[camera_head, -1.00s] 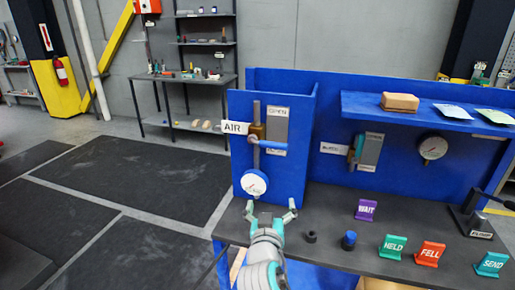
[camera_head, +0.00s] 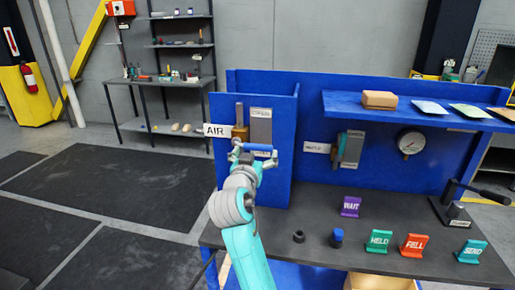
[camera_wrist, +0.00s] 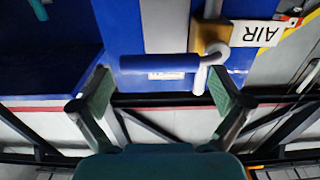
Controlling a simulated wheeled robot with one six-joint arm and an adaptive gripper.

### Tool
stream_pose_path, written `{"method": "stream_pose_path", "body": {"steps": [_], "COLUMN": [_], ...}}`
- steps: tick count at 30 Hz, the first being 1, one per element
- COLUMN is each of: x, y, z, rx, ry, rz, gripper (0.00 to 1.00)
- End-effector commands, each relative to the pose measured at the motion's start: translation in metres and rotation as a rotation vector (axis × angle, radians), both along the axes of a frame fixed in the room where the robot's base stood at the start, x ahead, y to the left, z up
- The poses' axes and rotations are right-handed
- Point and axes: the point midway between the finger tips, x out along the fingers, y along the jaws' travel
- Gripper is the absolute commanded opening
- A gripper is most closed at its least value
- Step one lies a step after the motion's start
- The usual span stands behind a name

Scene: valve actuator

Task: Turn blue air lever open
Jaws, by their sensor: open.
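The blue air lever (camera_head: 258,147) sticks out sideways to the right from the brass valve (camera_head: 240,132) on the blue panel, beside the AIR label (camera_head: 217,131). In the wrist view the lever (camera_wrist: 160,64) is a blue horizontal handle on a white arm, by the brass body (camera_wrist: 208,38) and the AIR label (camera_wrist: 262,33). My gripper (camera_head: 252,153) is at the lever in the head view. In the wrist view its green-padded fingers (camera_wrist: 165,95) are spread wide, with the lever just beyond the tips and nothing held. The gauge below the valve is hidden behind my arm.
A second valve (camera_head: 350,147) and a gauge (camera_head: 410,142) are on the back panel. Black bench (camera_head: 290,262) holds WAIT (camera_head: 350,206), HELD (camera_head: 379,241), FELL (camera_head: 414,245) and SEND (camera_head: 470,251) signs.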

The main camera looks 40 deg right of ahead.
Motion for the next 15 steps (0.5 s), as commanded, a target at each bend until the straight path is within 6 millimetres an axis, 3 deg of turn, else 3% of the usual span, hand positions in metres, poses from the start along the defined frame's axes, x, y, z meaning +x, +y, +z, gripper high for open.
{"method": "stream_pose_path", "body": {"steps": [6,15], "x": [0.017,0.022], "y": [-0.021,-0.028], "z": [0.0,0.0], "rx": [0.001,0.001], "ry": [0.001,-0.001], "rz": [0.0,0.002], "gripper": [1.0,1.0]}}
